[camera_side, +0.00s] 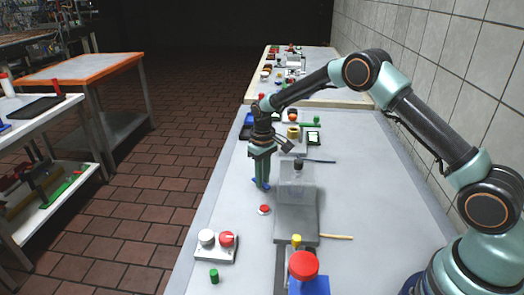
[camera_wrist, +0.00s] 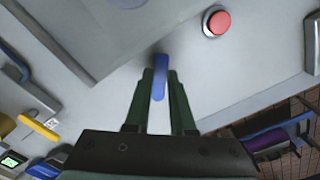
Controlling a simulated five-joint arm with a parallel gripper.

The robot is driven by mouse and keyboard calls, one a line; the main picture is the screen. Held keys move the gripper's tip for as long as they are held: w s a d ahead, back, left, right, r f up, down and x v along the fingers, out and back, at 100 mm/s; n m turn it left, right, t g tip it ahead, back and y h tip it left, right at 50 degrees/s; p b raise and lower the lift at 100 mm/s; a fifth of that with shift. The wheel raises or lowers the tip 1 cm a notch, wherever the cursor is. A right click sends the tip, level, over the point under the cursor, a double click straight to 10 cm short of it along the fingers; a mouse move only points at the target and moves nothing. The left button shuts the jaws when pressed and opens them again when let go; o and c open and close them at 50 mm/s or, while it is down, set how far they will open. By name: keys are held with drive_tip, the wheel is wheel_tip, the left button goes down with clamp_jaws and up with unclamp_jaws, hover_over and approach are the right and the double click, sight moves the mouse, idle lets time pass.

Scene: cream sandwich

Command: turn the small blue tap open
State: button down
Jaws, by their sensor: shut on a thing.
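The small blue tap (camera_wrist: 159,92) shows its bar-like handle between the two dark green fingers of my gripper (camera_wrist: 159,82) in the wrist view. My gripper is shut on this handle. In the side view my gripper (camera_side: 260,184) points down at the worktop, and a little blue of the tap (camera_side: 267,184) shows at the fingertips. The fingers hide the sides of the handle. The handle lies close to the edge of a grey plate (camera_wrist: 85,35).
A red button (camera_side: 264,209) stands just in front of my gripper. A clear box (camera_side: 297,183) with a black knob is close on its right. A box with white and red knobs (camera_side: 215,246) is nearer the camera. Several small items stand behind on the worktop.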

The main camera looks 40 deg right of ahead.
drive_tip(key=n, duration=0.3)
drive_tip(key=shift+a+r+n, duration=0.1)
drive_tip(key=shift+a+n, duration=0.2)
drive_tip(key=shift+n, duration=0.1)
drive_tip(key=shift+s+a+n, duration=0.1)
drive_tip(key=shift+n, duration=0.85)
drive_tip(key=shift+s+a+n, duration=0.1)
drive_tip(key=shift+n, duration=0.85)
drive_tip(key=c, duration=1)
unclamp_jaws()
drive_tip(key=shift+c, duration=0.2)
drive_tip(key=shift+r, duration=0.1)
wheel_tip(320, 180, up, 12)
